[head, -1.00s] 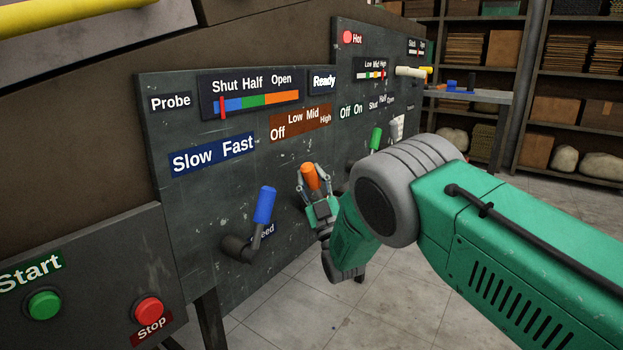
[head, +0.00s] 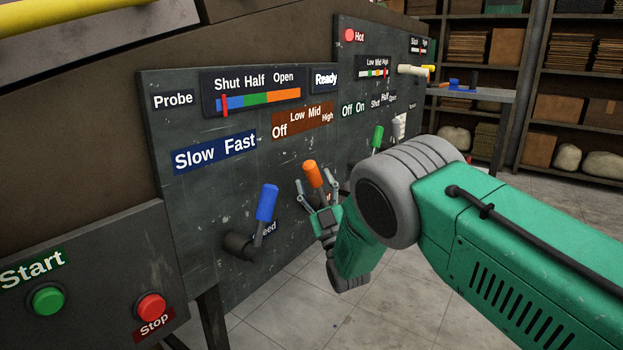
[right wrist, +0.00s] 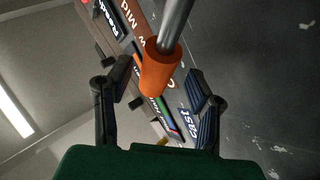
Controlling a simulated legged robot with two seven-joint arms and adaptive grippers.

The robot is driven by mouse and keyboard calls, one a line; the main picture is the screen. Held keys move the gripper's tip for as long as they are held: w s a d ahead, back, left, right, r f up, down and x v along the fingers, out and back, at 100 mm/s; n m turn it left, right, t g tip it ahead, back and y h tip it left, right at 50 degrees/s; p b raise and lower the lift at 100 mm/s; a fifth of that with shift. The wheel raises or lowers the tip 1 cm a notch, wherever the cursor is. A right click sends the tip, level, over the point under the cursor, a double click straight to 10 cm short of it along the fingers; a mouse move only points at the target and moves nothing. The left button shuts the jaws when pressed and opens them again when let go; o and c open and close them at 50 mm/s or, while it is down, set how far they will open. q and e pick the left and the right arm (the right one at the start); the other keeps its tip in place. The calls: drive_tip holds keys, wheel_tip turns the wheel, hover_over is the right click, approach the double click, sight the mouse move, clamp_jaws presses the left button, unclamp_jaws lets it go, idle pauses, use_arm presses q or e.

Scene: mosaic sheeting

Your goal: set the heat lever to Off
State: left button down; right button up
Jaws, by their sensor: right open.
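The heat lever has an orange handle (head: 312,173) below the brown scale plate (head: 302,122) marked Off, Low, Mid and High. The handle leans up and slightly left; its pivot is largely hidden by my gripper. My right gripper (head: 315,181) is open, with one finger on each side of the handle. In the right wrist view the orange handle (right wrist: 160,72) stands between the spread fingers, with a visible gap to each, and its grey rod (right wrist: 175,25) runs up. My left gripper is not in view.
The blue speed lever (head: 266,203) stands close to the left of my gripper. A green-handled lever (head: 377,137) and a white-handled one (head: 399,125) are to the right, behind my arm. The Start (head: 47,301) and Stop (head: 151,307) buttons sit lower left.

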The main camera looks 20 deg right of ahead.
drive_tip(key=v, duration=1)
drive_tip(key=shift+f, duration=0.25)
drive_tip(key=shift+a, duration=0.1)
